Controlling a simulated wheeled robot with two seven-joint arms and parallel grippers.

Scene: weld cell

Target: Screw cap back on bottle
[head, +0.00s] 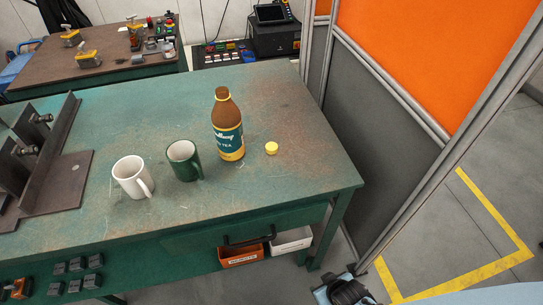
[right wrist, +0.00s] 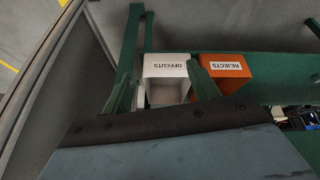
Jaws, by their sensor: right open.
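A brown tea bottle (head: 222,109) with a dark teal label and yellow bands stands upright on the green workbench (head: 275,195). A small yellow cap (head: 271,148) lies on the bench just right of the bottle's base, apart from it. The cap is off the bottle. My right gripper (right wrist: 163,68) is open and empty in the right wrist view, its two greenish fingers apart in front of the bench's hanging bins. The bottle and cap do not show in that view. My left gripper is not in view.
A green mug (head: 183,161) and a white mug (head: 131,178) stand left of the bottle. A metal fixture (head: 62,180) is at the far left. An OFFCUTS bin (right wrist: 167,66) and a REJECTS bin (right wrist: 225,70) hang under the bench. A framed orange-and-grey partition (head: 385,130) borders the right.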

